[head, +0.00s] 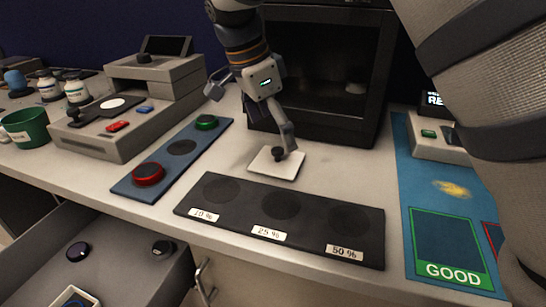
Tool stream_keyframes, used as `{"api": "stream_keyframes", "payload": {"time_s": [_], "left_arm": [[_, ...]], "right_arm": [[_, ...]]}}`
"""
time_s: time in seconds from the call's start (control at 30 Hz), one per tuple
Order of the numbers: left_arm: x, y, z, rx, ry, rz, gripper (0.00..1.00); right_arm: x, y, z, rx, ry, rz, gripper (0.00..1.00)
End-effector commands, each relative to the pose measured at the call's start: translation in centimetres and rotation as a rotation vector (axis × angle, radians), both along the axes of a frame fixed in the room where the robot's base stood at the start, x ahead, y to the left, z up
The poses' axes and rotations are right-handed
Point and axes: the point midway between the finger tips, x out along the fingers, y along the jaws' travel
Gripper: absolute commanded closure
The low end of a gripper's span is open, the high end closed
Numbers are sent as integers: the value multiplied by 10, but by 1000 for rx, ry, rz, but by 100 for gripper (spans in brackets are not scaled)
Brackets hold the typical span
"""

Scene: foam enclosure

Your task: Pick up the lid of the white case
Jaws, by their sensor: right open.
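A white square lid (274,167) with a small dark knob (278,154) lies flat on the counter, in front of the dark open-fronted chamber. My right gripper (252,120) is above it, with its fingers spread wide and nothing between them. One fingertip is low, just right of the knob; I cannot tell if it touches. The other finger is up and to the left, well clear of the lid. A small white-rimmed case (72,292) with something blue inside shows partly in the open drawer at the lower left. My left gripper is not in view.
A dark mat (280,207) marked 10 %, 25 % and 50 % lies in front of the lid. A blue strip (135,184) with red and green rings is left. The chamber (318,90) stands behind. The GOOD mat (405,195) is right. The drawer (120,250) stands open.

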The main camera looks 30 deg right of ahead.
Motion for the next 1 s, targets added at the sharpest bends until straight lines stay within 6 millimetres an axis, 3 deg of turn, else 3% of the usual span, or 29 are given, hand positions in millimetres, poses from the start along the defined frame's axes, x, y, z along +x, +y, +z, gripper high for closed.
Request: {"api": "stream_keyframes", "payload": {"time_s": [0.27, 0.53, 0.87, 1.0], "left_arm": [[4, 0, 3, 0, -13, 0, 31], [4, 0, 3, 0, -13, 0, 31], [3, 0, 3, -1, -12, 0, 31], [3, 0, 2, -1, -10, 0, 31]], "right_arm": [[0, -8, -47, 2, 2, -1, 0], [1, -10, -52, 1, 0, 0, 2], [0, -9, -53, 1, 3, 0, 76], [0, -9, -55, 2, 7, 0, 81]]}}
